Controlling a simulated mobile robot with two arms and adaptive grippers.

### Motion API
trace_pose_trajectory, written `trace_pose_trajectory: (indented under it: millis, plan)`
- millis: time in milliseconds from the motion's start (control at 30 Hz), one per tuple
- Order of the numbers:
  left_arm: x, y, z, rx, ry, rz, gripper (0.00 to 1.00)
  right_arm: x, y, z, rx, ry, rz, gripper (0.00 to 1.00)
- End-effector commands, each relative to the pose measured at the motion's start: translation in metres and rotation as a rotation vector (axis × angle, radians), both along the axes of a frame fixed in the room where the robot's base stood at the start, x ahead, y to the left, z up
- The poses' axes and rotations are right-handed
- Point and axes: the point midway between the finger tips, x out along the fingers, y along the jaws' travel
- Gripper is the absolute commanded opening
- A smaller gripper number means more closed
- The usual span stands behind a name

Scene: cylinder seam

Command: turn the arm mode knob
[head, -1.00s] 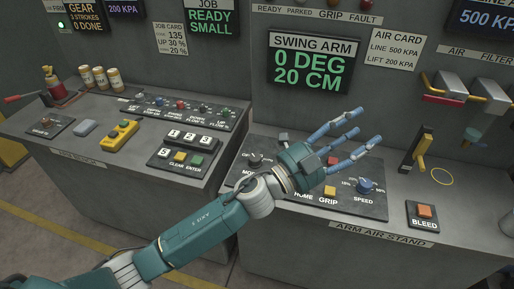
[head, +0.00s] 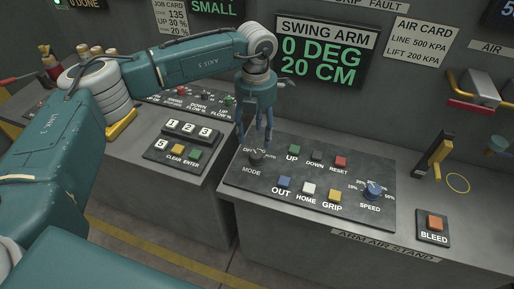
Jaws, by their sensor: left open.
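The arm mode knob (head: 257,156) is a small dark knob at the left end of the dark swing-arm panel, above the MODE label. Part of its OFF/auto lettering is covered by my gripper. My left gripper (head: 259,146) points down right above the knob, with its blue fingers open and their tips close around or just over it. I cannot tell whether they touch it. The SWING ARM display (head: 322,55) reads 0 DEG, 20 CM. My right gripper is not in view.
The panel also holds the green UP button (head: 293,150), red RESET button (head: 341,162), yellow GRIP button (head: 334,195) and blue SPEED knob (head: 373,191). A number keypad (head: 178,145) sits left. The BLEED button (head: 434,223) and a yellow-handled valve (head: 434,155) stand right.

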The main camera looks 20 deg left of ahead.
Motion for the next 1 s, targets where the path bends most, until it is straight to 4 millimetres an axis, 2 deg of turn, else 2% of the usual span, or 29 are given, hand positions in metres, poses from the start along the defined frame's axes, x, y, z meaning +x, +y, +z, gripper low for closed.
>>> trace_pose_trajectory:
  millis: [100, 400, 600, 833, 867, 1000]
  plan:
    - [-0.002, 0.000, -0.022, -0.001, 0.006, -0.001, 0.53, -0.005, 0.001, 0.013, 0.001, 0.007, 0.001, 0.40]
    - [-0.001, -0.001, -0.071, -0.003, 0.003, -0.001, 0.53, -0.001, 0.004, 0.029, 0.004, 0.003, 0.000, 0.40]
    - [-0.001, -0.001, -0.083, -0.004, 0.002, -0.002, 0.53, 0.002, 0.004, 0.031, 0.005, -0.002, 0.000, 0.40]
    - [0.000, -0.002, -0.084, -0.004, 0.001, -0.002, 0.53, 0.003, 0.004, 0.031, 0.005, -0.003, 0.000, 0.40]
    - [0.000, -0.002, -0.084, -0.004, 0.001, -0.002, 0.48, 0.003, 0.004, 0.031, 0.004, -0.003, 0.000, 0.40]
    - [0.000, -0.002, -0.084, -0.004, 0.000, -0.002, 0.21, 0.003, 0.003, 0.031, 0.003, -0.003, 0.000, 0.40]
